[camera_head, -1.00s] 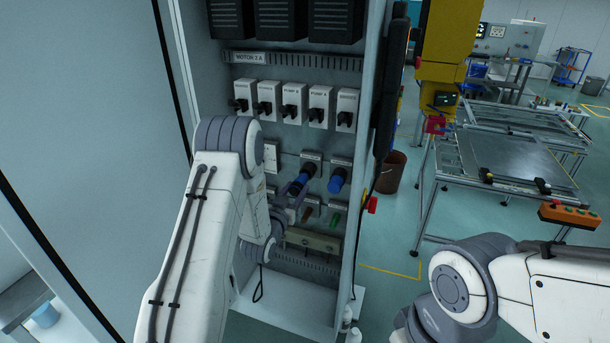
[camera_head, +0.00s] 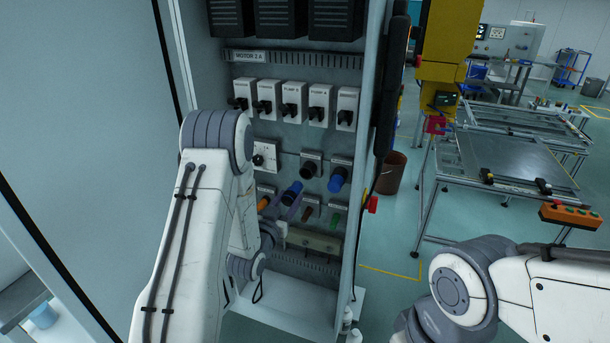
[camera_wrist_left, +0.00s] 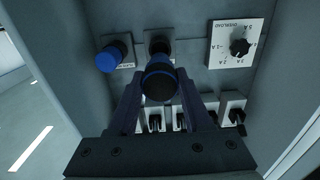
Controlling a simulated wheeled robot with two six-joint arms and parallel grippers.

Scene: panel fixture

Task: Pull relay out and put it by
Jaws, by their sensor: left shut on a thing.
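My left gripper (camera_head: 291,201) is shut on a blue and black cylindrical relay (camera_head: 292,190), held clear in front of the panel. In the left wrist view the relay (camera_wrist_left: 158,80) sits between the two fingers (camera_wrist_left: 158,85), with its round end toward the camera. A dark round socket (camera_head: 311,168) shows on the panel above and to the right of the held relay. A second blue relay (camera_head: 338,179) is seated to the right of that socket. My right arm is at the lower right, but its gripper is out of view.
The cabinet's right edge carries a red knob (camera_head: 372,205).

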